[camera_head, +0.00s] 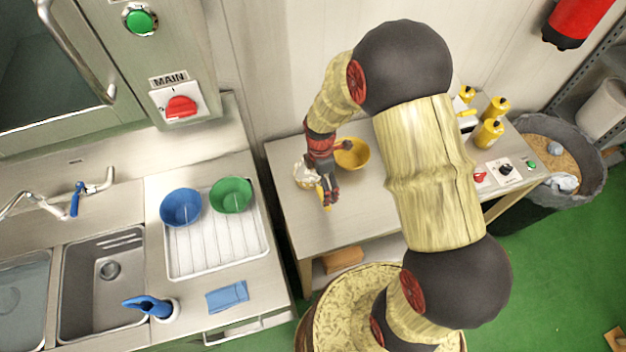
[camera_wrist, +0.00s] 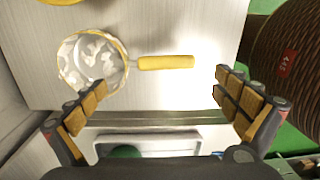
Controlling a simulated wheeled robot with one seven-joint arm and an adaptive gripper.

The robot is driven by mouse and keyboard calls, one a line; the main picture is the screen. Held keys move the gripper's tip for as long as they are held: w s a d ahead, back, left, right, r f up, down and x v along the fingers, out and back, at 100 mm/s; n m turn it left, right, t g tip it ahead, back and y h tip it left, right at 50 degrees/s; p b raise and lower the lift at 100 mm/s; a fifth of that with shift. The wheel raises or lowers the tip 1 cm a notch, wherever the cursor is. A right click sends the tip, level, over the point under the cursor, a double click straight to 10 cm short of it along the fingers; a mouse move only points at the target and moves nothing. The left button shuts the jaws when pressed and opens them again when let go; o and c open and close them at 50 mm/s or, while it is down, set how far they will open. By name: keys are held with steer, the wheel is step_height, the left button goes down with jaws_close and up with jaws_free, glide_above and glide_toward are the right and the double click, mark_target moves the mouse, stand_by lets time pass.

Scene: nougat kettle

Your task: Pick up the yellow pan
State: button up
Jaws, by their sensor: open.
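The yellow pan (camera_wrist: 122,52) lies on the steel table, with a pale, blotchy inside, a yellow rim and a yellow handle (camera_wrist: 165,62) pointing right in the wrist view. In the head view the pan (camera_head: 301,176) shows partly behind my gripper (camera_head: 327,198). My gripper is open and empty above the table by the pan. In the wrist view the handle lies ahead of the gap between my two fingers (camera_wrist: 160,92), and neither finger appears to touch it. The left finger overlaps the pan's lower edge in that view.
A yellow bowl (camera_head: 354,155) sits behind the pan on the table (camera_head: 330,229). Yellow bottles (camera_head: 488,134) and a switch panel (camera_head: 503,168) are at the table's right. A drying rack (camera_head: 215,262) with blue (camera_head: 181,207) and green (camera_head: 231,194) bowls stands left.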

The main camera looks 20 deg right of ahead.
mark_target(316, 185)
steer(key=f, duration=0.5)
steer(key=shift+d+f, duration=0.3)
steer(key=shift+f, duration=0.05)
steer(key=c, duration=0.3)
steer(key=shift+s, duration=0.15)
steer(key=c, duration=1)
